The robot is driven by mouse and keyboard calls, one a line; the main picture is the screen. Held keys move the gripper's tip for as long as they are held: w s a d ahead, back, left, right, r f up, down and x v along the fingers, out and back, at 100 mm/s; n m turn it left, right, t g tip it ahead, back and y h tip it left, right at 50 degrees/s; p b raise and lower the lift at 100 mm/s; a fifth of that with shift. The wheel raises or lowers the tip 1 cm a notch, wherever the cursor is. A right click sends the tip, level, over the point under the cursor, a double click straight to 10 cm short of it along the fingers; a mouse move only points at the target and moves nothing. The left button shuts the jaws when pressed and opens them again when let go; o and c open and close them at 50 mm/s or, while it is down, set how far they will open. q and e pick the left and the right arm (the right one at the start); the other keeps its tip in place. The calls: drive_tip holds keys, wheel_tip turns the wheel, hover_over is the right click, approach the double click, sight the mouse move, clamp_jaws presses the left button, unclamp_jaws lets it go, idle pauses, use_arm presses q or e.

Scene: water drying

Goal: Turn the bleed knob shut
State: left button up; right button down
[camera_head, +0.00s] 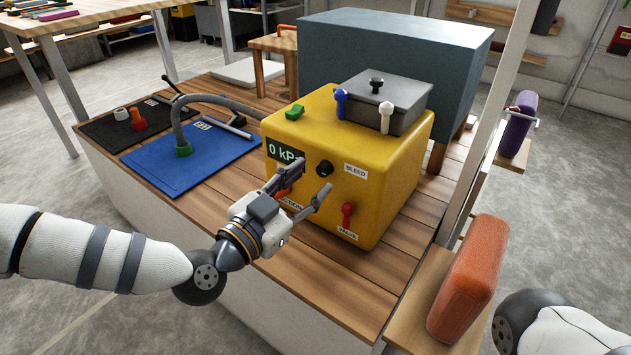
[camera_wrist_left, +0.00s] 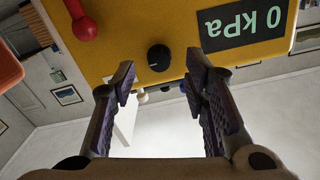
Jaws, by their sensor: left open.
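The bleed knob (camera_head: 324,168) is a small black round knob on the front of the yellow machine (camera_head: 390,170), left of the BLEED label (camera_head: 355,170). In the left wrist view the knob (camera_wrist_left: 159,58) shows upside down with a pale mark on its face. My left gripper (camera_head: 308,182) is open and empty in front of the machine. In the left wrist view its fingers (camera_wrist_left: 160,82) stand apart on either side of the knob, and the knob lies a little beyond the tips. I cannot tell whether anything touches. The right gripper is not in view.
A display (camera_head: 284,151) reads 0 kPa. A red valve handle (camera_head: 347,213) sits below the knob and also shows in the left wrist view (camera_wrist_left: 83,22). A blue mat (camera_head: 190,160) with a grey hose (camera_head: 215,101) lies left. An orange block (camera_head: 470,280) stands at right.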

sight(324, 169)
use_arm(q)
drive_tip(key=shift+x, duration=1.35)
clamp_jaws()
drive_tip(key=shift+n, duration=0.4)
drive_tip(key=n, duration=0.3)
drive_tip(key=shift+n+b, duration=0.35)
drive_tip(key=shift+n, duration=0.05)
drive_tip(key=n, duration=0.4)
drive_tip(key=shift+f+n+b, duration=0.1)
drive_tip(key=shift+n+b, duration=0.2)
drive_tip(key=n+b, duration=0.1)
drive_tip(key=n, duration=0.3)
drive_tip(key=shift+n, duration=0.3)
drive_tip(key=shift+n+b, duration=0.5)
drive_tip(key=shift+n, duration=1.4)
drive_tip(key=shift+s+n, duration=0.1)
drive_tip(key=shift+n, duration=0.2)
